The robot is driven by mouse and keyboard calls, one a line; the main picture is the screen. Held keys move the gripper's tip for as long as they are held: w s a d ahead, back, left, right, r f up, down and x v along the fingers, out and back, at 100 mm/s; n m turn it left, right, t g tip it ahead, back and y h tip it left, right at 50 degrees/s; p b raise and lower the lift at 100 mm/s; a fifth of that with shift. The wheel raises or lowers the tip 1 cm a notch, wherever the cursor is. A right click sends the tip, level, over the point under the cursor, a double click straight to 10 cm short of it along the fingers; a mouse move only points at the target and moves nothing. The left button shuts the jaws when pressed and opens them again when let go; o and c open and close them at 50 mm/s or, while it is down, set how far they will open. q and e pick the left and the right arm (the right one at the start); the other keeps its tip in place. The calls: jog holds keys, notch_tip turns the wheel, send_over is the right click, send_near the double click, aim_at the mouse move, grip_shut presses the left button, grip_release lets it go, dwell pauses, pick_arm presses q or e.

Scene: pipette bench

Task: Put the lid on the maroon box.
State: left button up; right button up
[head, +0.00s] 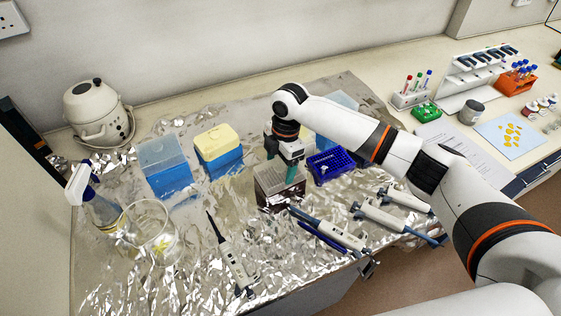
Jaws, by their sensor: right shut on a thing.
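The maroon box (271,205) stands near the middle of the foil-covered bench, with its dark lower part showing. A greyish, see-through lid (270,181) is at the top of the box, between the teal fingers of my right gripper (281,163). The gripper points down from above and is shut on the lid. The lid looks in line with the box, but I cannot tell whether it rests fully on it. The gripper and arm hide part of the far side. My left gripper is not in view.
A blue tube rack (331,163) is close on the right. Several pipettes lie in front and to the right, including one near the box (328,230). Blue boxes with a clear lid (163,155) and a yellow lid (217,142) stand left. A glass beaker (150,228) is front left.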

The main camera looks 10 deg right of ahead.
jog(key=shift+p, duration=0.3)
jog(key=shift+f, duration=0.1)
jog(key=o, duration=1)
notch_tip(320, 180, up, 12)
jog(key=d+b, duration=0.1)
jog(key=b, duration=0.1)
jog(key=shift+w+d+b, duration=0.2)
jog(key=shift+w+b, duration=0.05)
jog(key=shift+b, duration=0.05)
